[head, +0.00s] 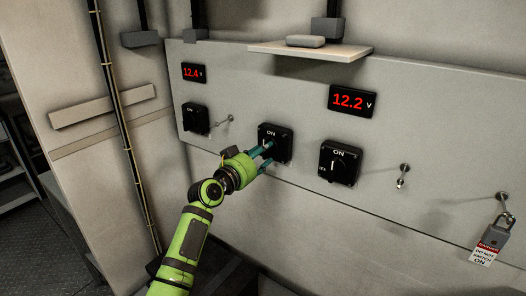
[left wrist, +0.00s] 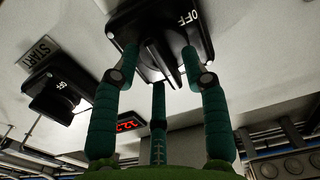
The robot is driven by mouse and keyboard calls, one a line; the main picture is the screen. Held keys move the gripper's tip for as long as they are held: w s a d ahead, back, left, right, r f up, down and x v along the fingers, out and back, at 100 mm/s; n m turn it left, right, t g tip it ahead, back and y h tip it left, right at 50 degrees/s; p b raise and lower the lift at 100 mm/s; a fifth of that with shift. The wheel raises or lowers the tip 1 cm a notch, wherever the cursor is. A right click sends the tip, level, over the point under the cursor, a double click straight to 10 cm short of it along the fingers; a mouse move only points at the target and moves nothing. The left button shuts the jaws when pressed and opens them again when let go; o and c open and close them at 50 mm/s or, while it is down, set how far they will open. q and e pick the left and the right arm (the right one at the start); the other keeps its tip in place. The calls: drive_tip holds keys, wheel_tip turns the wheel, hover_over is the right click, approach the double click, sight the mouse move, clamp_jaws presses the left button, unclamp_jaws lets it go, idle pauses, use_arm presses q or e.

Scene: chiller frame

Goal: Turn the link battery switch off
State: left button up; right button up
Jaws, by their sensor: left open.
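The middle black switch box (head: 284,136), marked ON at its top, is on the grey panel. No name for it is readable, so I cannot confirm from a label that it is the link battery switch. My left gripper (head: 271,153) is at its front, with teal fingers apart and open. In the left wrist view the fingers (left wrist: 160,62) stand around the ridged knob of a black switch (left wrist: 182,22) marked OFF. I cannot tell whether they touch the knob. The fingers partly hide the knob in the head view. My right gripper is not in view.
Other black switches sit at left (head: 194,119) and right (head: 340,163). Red displays read 12.4 (head: 193,73) and 12.2 (head: 352,101). A padlock (head: 494,236) with a danger tag hangs at far right. A small shelf (head: 311,50) juts out above.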

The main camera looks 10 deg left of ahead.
use_arm(q)
drive_tip(key=shift+w+d, duration=0.15)
drive_tip(key=shift+w, duration=0.15)
drive_tip(key=shift+c, duration=0.4)
clamp_jaws()
drive_tip(key=shift+n, duration=0.3)
drive_tip(key=shift+r+n+p, duration=0.15)
drive_tip(key=shift+n+p, duration=1.05)
drive_tip(key=shift+n, duration=3.1)
drive_tip(key=shift+r+n+p, duration=0.1)
drive_tip(key=shift+n+p, duration=1.05)
drive_tip(key=shift+n, duration=3.15)
